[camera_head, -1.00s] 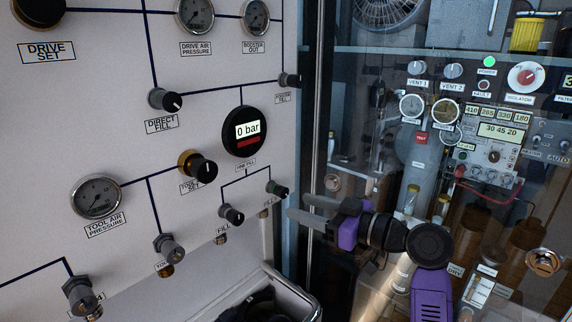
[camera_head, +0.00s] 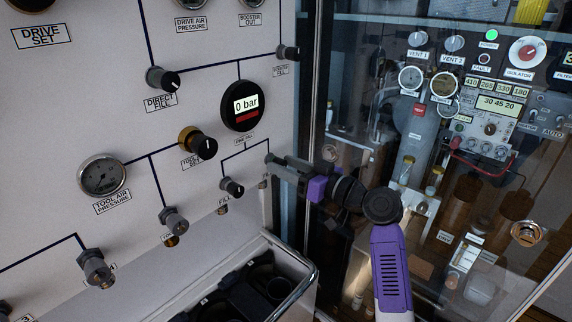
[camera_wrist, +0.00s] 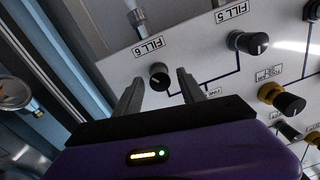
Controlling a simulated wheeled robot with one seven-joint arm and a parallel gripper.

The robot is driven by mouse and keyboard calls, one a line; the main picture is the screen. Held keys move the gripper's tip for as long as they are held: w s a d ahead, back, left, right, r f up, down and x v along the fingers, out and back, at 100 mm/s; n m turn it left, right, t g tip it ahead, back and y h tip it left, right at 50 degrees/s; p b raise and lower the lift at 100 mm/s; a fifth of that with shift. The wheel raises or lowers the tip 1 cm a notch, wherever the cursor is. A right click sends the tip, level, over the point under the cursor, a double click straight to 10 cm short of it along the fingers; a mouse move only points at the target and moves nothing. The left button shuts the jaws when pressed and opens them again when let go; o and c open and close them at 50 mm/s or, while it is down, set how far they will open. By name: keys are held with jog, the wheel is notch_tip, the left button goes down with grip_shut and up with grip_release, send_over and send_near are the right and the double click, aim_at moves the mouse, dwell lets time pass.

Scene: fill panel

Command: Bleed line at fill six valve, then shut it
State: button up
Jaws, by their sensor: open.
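The fill six valve's dark round knob (camera_wrist: 159,75) shows in the wrist view beside the label FILL 6 (camera_wrist: 148,47). My gripper (camera_wrist: 160,86) is open, with its two grey fingers pointing at the panel and the knob in the gap between their tips. Whether the tips reach around the knob or stop just short, I cannot tell. In the head view my gripper (camera_head: 272,163) is at the panel's right edge and hides that knob. The line fill gauge (camera_head: 244,105) reads 0 bar.
The fill five knob (camera_head: 232,187) sits close by on the left, also in the wrist view (camera_wrist: 247,42). The tool set knob (camera_head: 198,143) is farther left. A bin with dark round holders (camera_head: 307,270) stands below. A glass-fronted cabinet (camera_head: 410,170) is on the right.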

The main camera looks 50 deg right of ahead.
grip_shut()
